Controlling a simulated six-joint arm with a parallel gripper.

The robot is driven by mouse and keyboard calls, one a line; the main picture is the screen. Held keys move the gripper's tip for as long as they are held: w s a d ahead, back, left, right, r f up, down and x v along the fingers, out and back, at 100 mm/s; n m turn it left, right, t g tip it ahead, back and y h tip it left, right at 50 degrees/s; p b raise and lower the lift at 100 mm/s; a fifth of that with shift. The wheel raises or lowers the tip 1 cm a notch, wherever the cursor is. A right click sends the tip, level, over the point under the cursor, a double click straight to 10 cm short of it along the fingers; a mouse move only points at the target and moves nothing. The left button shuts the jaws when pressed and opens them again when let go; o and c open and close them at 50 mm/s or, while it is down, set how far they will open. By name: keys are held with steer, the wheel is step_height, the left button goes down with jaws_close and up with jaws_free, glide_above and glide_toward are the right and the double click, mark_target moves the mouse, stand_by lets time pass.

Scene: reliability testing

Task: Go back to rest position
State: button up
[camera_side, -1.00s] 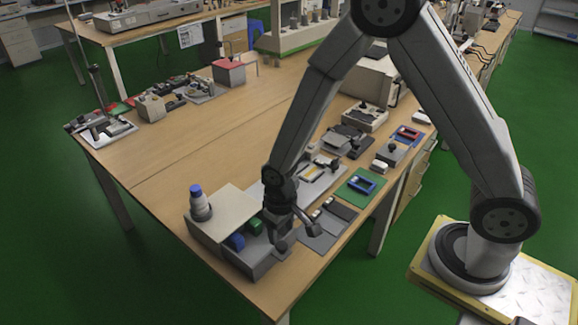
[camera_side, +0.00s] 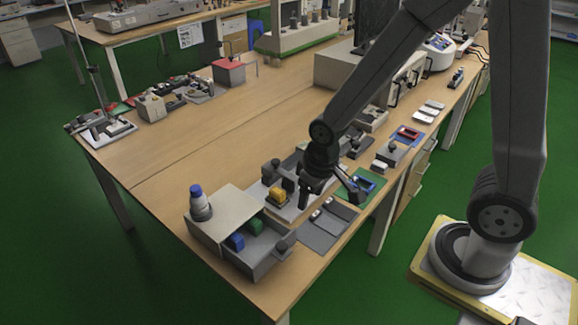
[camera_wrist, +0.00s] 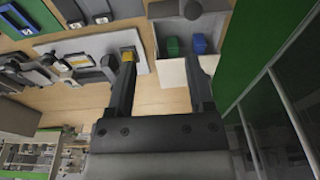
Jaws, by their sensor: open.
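My gripper (camera_side: 312,193) hangs above the table to the right of the grey drawer box, near a grey plate; it touches nothing that I can see. In the wrist view my gripper (camera_wrist: 163,80) has its two fingers wide apart with nothing between them. The grey drawer box (camera_side: 205,228) stands at the table's near corner. Its drawer (camera_side: 262,262) is pulled out and holds a blue block (camera_side: 236,242) and a green block (camera_side: 254,226). They also show in the wrist view as a blue block (camera_wrist: 199,44) and a green block (camera_wrist: 173,47).
A yellow block (camera_side: 277,195) sits on the plate beside my gripper. Fixtures and a green mat (camera_side: 350,196) line the right table edge. The left of the table (camera_side: 190,160) is mostly clear.

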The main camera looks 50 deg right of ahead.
steer(key=shift+t, duration=0.4)
steer(key=shift+s+d+r, duration=0.6)
steer(key=shift+s+r, duration=0.2)
steer(key=shift+s, duration=0.05)
steer(key=shift+s+d+r, duration=0.6)
steer(key=shift+s+r, duration=0.2)
steer(key=shift+s, duration=0.05)
